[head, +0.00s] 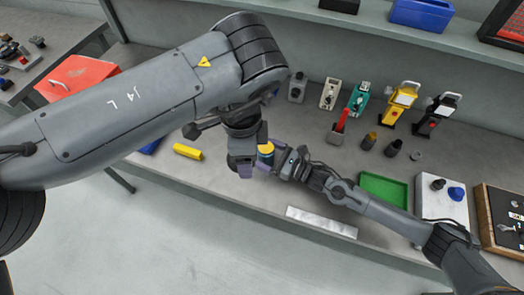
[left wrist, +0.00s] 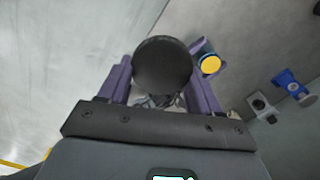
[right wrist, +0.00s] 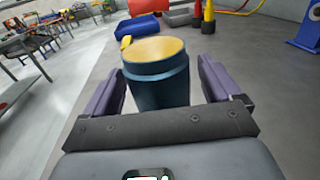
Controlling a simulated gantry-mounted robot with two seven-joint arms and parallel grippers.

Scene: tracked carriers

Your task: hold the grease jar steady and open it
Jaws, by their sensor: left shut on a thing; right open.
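The grease jar (right wrist: 156,85) is a dark blue pot with a flat yellow top face, where I make out no dark lid. In the right wrist view it stands between the fingers of my right gripper (right wrist: 158,92), with gaps at the sides; this gripper is open. The jar also shows in the head view (head: 266,149). My left gripper (left wrist: 162,85) is shut on a dark round thing (left wrist: 162,62) that looks like the jar's lid. In the left wrist view the jar is apart from it, to the right. Whether the jar touches the bench is hidden.
A yellow cylinder (head: 188,152) lies on the bench left of my grippers. A green tray (head: 384,190), a white block (head: 440,195) and a pale flat strip (head: 321,222) are to the right. Several small tools and bottles stand along the back.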

